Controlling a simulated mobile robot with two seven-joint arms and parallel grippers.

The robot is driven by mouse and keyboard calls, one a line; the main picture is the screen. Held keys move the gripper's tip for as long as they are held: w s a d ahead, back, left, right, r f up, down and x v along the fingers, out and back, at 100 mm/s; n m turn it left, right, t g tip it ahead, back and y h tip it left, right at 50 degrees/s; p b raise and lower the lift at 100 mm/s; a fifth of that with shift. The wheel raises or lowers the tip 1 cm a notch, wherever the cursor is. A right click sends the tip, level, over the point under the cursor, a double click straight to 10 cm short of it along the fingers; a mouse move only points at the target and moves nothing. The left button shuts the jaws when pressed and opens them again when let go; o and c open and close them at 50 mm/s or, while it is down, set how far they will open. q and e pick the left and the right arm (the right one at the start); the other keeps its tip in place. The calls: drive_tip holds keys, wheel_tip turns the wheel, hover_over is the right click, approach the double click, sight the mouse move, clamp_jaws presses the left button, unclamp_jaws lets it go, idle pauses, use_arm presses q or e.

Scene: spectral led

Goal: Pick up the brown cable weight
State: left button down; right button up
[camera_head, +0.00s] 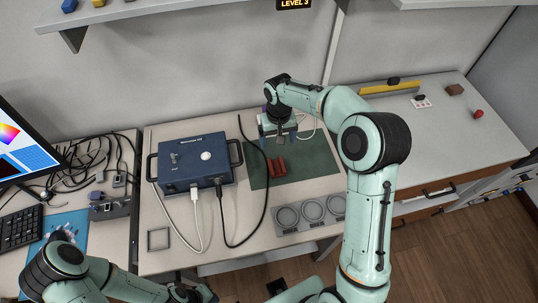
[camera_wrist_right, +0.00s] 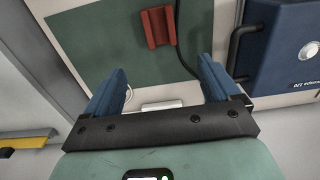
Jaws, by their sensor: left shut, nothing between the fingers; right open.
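The brown cable weight, a reddish-brown grooved block (camera_head: 277,167), lies on the green mat (camera_head: 315,156) at the middle of the table. It also shows at the top of the right wrist view (camera_wrist_right: 157,27), beyond my fingertips, with a dark cable passing beside it. My right gripper (camera_head: 281,138) is above the back part of the mat; in its wrist view its blue fingers (camera_wrist_right: 160,66) are spread apart with nothing between them, apart from the block. My left gripper (camera_head: 197,293) is shut and empty at the bottom edge of the head view, far from the block.
A blue instrument box (camera_head: 193,160) with plugged-in cables stands left of the mat. A grey tray with three round recesses (camera_head: 310,212) lies in front of the mat. A black cable (camera_head: 262,205) runs near the mat's left edge. A wall is behind the table.

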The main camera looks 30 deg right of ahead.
hover_over(276, 165)
drive_tip(key=f, duration=0.7)
drive_tip(key=shift+s+d, duration=0.15)
drive_tip(key=shift+s, duration=0.05)
drive_tip(key=shift+w+a+f, duration=0.1)
drive_tip(key=shift+f, duration=1.4)
drive_tip(key=shift+a+f, duration=0.1)
drive_tip(key=shift+f, duration=1.4)
drive_tip(key=c, duration=1.4)
use_arm(q)
drive_tip(key=shift+s, duration=0.25)
use_arm(e)
drive_tip(key=shift+o, duration=0.2)
drive_tip(key=shift+r, duration=0.1)
drive_tip(key=shift+r, duration=0.1)
